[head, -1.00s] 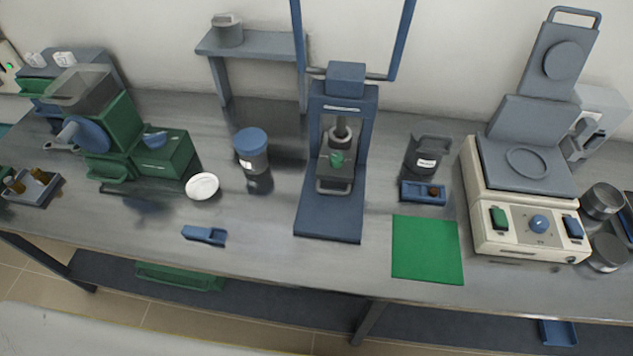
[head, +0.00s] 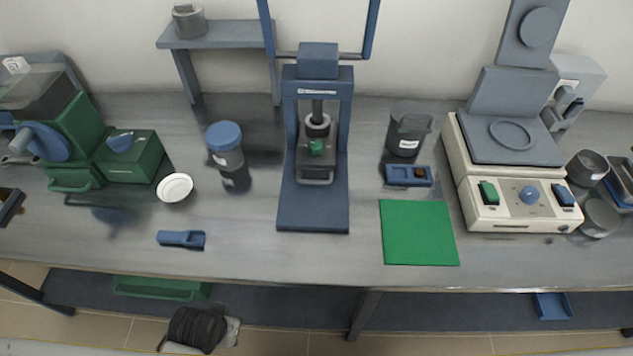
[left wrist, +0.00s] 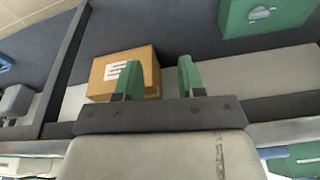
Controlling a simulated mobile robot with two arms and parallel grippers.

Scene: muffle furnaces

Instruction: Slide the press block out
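The blue press (head: 343,118) stands upright at the middle of the bench in the head view, its long base plate reaching toward the front. Inside its frame, under the ram, sits a grey press block (head: 315,172) with a green piece (head: 316,147) and a grey cylindrical part above it. The block's front faces me, between the press posts. My left gripper (left wrist: 157,76) shows in the left wrist view with green fingers apart and nothing between them. It is away from the press. My right gripper is in neither view.
A blue-lidded jar (head: 224,137), white dish (head: 174,187) and small blue holder (head: 181,239) lie left of the press. A green mat (head: 419,232) and hotplate (head: 511,137) are right. The left wrist view shows a cardboard box (left wrist: 108,70) and green case (left wrist: 262,20).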

